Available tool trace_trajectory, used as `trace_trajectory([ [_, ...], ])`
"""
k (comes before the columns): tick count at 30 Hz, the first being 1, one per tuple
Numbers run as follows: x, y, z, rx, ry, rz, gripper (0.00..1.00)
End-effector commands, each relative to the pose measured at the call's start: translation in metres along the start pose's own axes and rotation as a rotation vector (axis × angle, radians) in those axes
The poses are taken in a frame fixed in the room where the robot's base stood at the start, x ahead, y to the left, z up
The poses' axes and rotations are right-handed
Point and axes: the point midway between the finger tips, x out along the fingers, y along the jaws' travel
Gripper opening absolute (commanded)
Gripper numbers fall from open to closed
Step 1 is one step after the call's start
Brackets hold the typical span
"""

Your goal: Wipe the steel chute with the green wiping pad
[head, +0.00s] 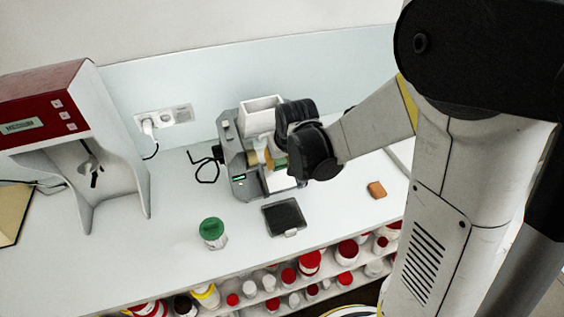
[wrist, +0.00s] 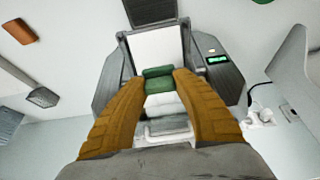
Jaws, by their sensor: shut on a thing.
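My gripper (wrist: 158,84) has its two brown fingers shut on the green wiping pad (wrist: 158,72). The pad lies across the steel chute (wrist: 155,46), a pale sloping panel between the mill's grey side walls, at the chute's upper part. I cannot tell whether the pad touches its surface. In the head view my gripper (head: 268,160) reaches into the mill from the right, with a bit of the green pad (head: 281,162) showing. The chute (head: 281,182) shows below it, partly hidden by my wrist.
A dark tray (head: 285,219) sits in front of the mill (head: 238,165). A green-lidded jar (head: 212,233) stands front left, a red-topped machine (head: 62,118) farther left. An orange-brown block (head: 377,189) lies to the right. A shelf of jars runs below the counter.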

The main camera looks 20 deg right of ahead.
Motion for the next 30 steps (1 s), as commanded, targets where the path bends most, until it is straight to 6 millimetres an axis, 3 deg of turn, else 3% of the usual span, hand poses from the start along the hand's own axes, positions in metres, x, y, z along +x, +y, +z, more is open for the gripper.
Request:
trace_trajectory([
  [7, 0.037, 0.000, 0.002, 0.000, 0.000, 0.000, 0.09],
  [18, 0.033, 0.000, 0.041, 0.001, 0.000, 0.000, 0.09],
  [30, 0.032, 0.000, 0.044, 0.001, 0.000, 0.000, 0.09],
])
